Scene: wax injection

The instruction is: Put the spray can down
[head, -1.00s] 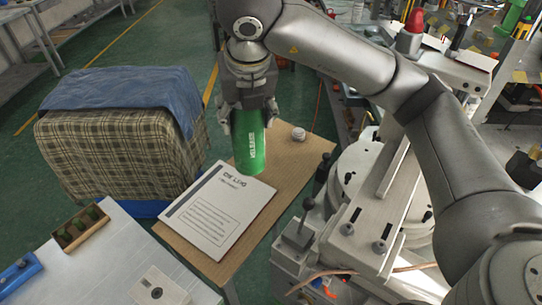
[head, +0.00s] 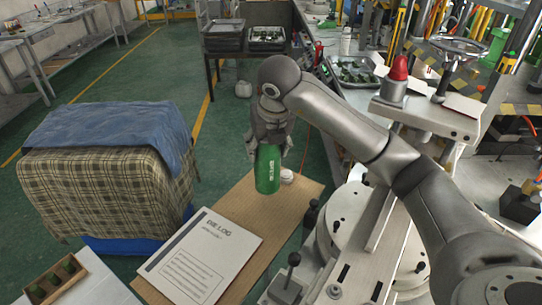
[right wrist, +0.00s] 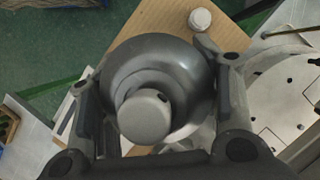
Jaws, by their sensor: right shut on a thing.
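The green spray can (head: 267,170) is upright, or nearly so, over the far part of the brown wooden table (head: 240,205). My right gripper (head: 268,148) points down and is shut on its upper part. In the right wrist view the can's grey domed top and round cap (right wrist: 145,117) sit between the two fingers. I cannot tell whether the can's bottom touches the table. My left gripper is not in view.
A white round cap (head: 287,176) stands just right of the can; it also shows in the right wrist view (right wrist: 200,20). A DIE LOG booklet (head: 203,258) lies on the near part of the table. A plaid-covered chair (head: 95,185) is at left, a machine (head: 345,225) at right.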

